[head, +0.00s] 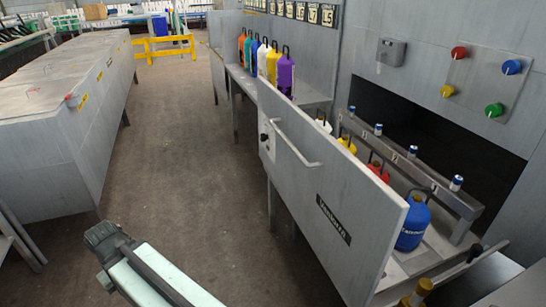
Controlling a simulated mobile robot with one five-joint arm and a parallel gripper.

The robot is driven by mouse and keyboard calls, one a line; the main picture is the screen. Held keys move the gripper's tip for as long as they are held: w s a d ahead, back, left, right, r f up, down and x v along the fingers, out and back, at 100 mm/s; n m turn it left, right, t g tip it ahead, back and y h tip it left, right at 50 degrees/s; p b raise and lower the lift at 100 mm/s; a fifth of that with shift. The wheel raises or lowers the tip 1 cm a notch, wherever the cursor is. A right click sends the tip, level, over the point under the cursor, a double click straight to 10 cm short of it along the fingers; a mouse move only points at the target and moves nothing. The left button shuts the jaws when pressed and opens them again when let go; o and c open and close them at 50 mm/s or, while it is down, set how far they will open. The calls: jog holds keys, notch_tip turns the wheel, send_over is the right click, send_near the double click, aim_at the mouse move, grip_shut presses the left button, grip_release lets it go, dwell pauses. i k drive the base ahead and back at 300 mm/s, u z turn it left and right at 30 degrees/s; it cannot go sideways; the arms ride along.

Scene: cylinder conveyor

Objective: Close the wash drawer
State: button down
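The wash drawer (345,195) is a grey metal front panel with a dark label. It stands out from the wall, apart from the dark opening, so the drawer is open. A pale bar handle (296,146) is on its outer face. Inside stand a blue cylinder (413,224), a red cylinder (378,172), a yellow one (347,145) and a white one, partly hidden by the panel. My gripper (103,240) is at the lower left over the floor, well away from the drawer and touching nothing visible. Its fingers are not clear enough to tell their state.
A rail (408,170) with several small blue-and-white caps runs behind the cylinders. Coloured knobs (458,52) are on the wall. Several coloured bottles stand on a shelf (300,93). A long grey cabinet (60,150) lines the left. The brown floor (185,170) between is clear.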

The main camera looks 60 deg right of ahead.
aim_at(354, 221)
jog(key=i, duration=0.85)
jog(key=z, duration=0.05)
